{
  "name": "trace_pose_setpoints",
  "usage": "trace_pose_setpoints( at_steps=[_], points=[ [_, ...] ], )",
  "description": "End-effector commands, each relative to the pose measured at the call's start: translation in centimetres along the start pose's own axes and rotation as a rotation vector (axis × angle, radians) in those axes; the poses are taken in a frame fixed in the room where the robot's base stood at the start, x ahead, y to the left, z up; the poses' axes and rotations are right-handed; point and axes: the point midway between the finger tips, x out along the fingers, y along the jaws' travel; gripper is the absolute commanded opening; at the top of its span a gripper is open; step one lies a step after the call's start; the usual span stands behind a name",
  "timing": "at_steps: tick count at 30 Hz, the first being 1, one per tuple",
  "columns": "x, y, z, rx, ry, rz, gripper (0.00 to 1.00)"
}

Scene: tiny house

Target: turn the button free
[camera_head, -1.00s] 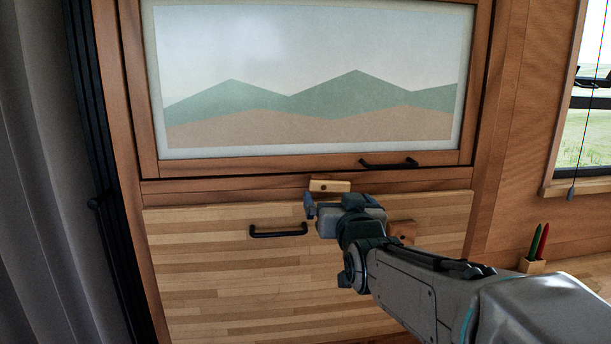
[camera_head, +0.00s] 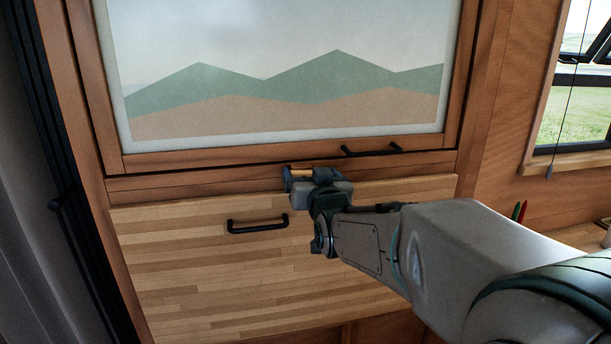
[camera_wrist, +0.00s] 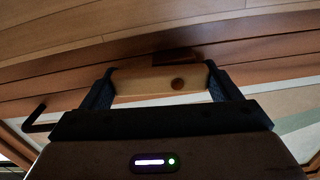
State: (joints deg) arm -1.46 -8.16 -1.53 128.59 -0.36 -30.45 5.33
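In the head view, part of the button (camera_head: 301,172) shows between my fingers. My gripper (camera_head: 312,174) is at the button; in the wrist view its two dark fingers (camera_wrist: 160,85) stand at the bar's two ends. I see no clear gap at either end, but cannot tell whether the fingers press on it.
A black handle (camera_head: 258,224) is on the panel, left of my gripper. Another black handle (camera_head: 372,150) is on the framed picture door (camera_head: 285,75) above. A window (camera_head: 580,115) and colored pencils (camera_head: 519,211) are at the right. A dark curtain hangs at the left.

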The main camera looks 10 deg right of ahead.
Motion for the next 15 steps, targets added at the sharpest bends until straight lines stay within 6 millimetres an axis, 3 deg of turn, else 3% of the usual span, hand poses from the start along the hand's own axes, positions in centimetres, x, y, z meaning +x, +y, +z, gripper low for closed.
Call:
trace_pose_setpoints(
  at_steps=[15],
  points=[
    [0.01, 0.08, -0.03, -0.105, 0.000, 0.001, 0.61]
  ],
)
